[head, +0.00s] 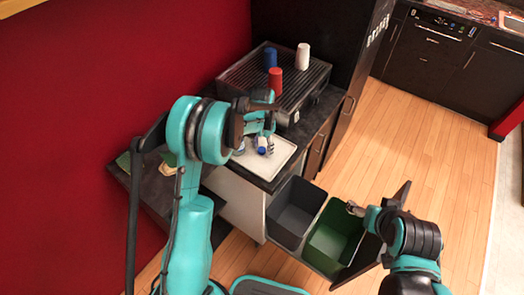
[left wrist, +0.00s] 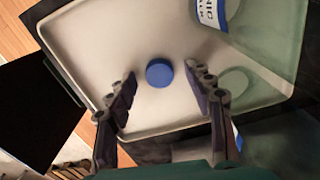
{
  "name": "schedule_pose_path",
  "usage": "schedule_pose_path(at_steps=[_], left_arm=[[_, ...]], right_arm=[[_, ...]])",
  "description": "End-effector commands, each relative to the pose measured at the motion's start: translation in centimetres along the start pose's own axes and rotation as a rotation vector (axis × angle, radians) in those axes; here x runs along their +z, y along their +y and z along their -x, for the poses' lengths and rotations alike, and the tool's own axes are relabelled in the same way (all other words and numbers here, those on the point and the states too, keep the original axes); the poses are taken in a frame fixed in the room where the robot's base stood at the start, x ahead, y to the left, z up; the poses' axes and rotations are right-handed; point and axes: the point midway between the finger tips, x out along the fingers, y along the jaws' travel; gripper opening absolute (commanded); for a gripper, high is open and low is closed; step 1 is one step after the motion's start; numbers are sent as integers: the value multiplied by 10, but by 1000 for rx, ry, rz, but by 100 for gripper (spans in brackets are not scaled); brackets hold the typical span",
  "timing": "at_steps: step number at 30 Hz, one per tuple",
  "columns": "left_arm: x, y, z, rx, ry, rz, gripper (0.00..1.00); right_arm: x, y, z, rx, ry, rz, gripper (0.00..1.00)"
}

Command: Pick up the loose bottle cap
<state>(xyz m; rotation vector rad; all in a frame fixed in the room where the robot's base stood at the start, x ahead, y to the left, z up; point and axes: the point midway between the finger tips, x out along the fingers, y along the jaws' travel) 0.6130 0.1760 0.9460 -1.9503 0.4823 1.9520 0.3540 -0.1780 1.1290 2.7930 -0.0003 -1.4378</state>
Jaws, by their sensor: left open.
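The loose blue bottle cap (left wrist: 159,72) lies flat on the white tray (left wrist: 80,45) in the left wrist view. The tray also shows on the counter in the head view (head: 281,158). My left gripper (head: 266,144) is over the tray, and in its wrist view its two open fingers (left wrist: 160,80) stand on either side of the cap, with gaps between. A clear bottle with a blue and white label (left wrist: 209,12) is at the upper right of the wrist view, only partly in frame. My right gripper (head: 355,208) is by the bins, far from the cap; its jaws are too small to read.
A grey bin (head: 291,214) and a green bin (head: 333,238) stand in a pulled-out drawer in front of the counter. Behind the tray, a ridged machine top (head: 302,97) carries blue, red and white cups. Wooden floor is open at the right.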

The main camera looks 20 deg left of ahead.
Motion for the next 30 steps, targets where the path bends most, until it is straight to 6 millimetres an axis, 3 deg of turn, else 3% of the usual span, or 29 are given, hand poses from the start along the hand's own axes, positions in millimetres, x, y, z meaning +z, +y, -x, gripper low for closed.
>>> schedule_pose_path(at_steps=[3,9,22,26,30], left_arm=[[0,0,1,0,0,0,52],[0,0,1,0,0,0,20],[0,0,5,0,0,0,17],[0,0,17,0,0,0,17],[0,0,42,0,0,0,17]], right_arm=[[0,0,0,0,0,0,75],[0,0,0,0,0,0,75],[-1,0,1,0,0,0,75],[-3,0,4,0,0,0,75],[-6,0,8,0,0,0,75]])
